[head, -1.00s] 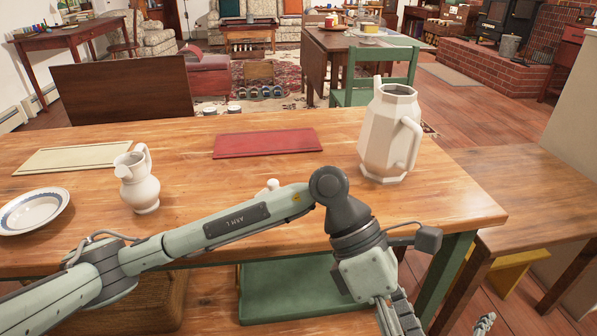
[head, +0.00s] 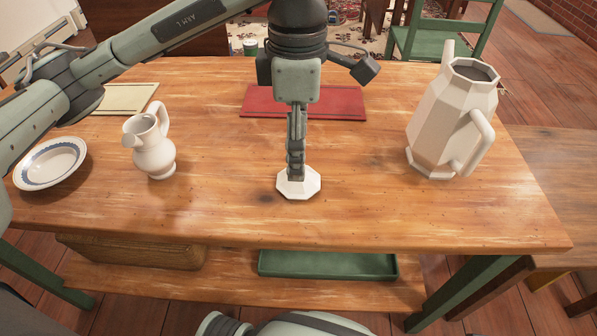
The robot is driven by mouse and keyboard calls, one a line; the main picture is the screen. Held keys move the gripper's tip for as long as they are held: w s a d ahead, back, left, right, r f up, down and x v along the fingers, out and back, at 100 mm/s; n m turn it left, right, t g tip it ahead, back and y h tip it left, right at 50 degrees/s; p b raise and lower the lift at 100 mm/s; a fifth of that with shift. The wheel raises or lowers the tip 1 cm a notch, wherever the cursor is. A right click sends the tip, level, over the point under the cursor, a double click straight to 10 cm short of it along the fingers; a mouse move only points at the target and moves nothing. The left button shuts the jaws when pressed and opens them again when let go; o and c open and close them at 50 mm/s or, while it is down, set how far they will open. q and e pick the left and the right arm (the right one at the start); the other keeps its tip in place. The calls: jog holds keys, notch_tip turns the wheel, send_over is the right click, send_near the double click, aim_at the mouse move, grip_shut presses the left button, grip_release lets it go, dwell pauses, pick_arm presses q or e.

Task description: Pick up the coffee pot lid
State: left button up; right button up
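The coffee pot lid (head: 312,187) is a white, faceted piece lying on the wooden table, near its middle. My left gripper (head: 296,188) points straight down over it, with its fingers at the lid's centre. The fingers show edge-on and hide the lid's knob, so I cannot tell whether they are closed on it. The tall white faceted coffee pot (head: 447,120) stands open-topped on the right of the table. My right gripper is out of view.
A small white pitcher (head: 155,158) and a blue-rimmed bowl (head: 68,146) stand on the left of the wooden table (head: 225,215). A red board (head: 345,108) and a cream board (head: 122,98) lie toward the back. The table between lid and pot is clear.

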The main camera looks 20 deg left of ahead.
pick_arm(q)
notch_tip(320, 180, down, 5)
jog(key=shift+r, duration=0.1)
jog(key=c, duration=1.5)
